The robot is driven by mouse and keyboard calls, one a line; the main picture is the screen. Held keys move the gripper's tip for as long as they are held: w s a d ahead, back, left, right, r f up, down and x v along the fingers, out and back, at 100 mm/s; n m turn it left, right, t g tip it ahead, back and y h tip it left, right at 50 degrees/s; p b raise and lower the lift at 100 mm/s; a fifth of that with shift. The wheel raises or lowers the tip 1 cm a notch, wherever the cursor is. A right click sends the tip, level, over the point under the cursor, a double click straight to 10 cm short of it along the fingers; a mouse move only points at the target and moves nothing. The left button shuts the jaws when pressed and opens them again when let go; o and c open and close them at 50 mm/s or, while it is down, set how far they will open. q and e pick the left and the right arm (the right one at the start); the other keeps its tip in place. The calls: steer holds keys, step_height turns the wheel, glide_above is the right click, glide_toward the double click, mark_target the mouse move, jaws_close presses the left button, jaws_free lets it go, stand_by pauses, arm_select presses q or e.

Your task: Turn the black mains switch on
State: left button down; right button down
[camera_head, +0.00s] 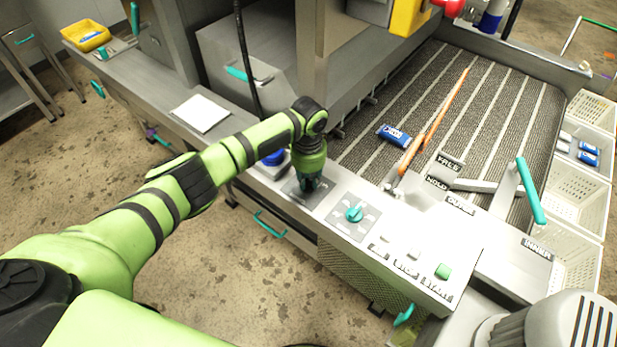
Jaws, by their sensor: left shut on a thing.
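My left gripper (312,185) reaches down onto a dark grey plate (290,188) set in the steel control ledge. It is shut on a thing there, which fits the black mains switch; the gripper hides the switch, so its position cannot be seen. A teal rotary knob (354,213) sits on its own plate just to the right of the gripper, apart from it. My right gripper is not in view.
A green start button (442,271) and other labelled buttons are further right on the panel. A teal-handled lever (530,190) stands beyond. A blue pack (394,135) lies on the ribbed belt (480,120). White paper (201,113) lies on the ledge to the left.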

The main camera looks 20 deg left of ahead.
mark_target(308, 182)
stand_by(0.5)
arm_select(q)
steer(key=c, duration=1.1)
jaws_free()
steer(key=shift+r, duration=0.1)
step_height(308, 182, up, 12)
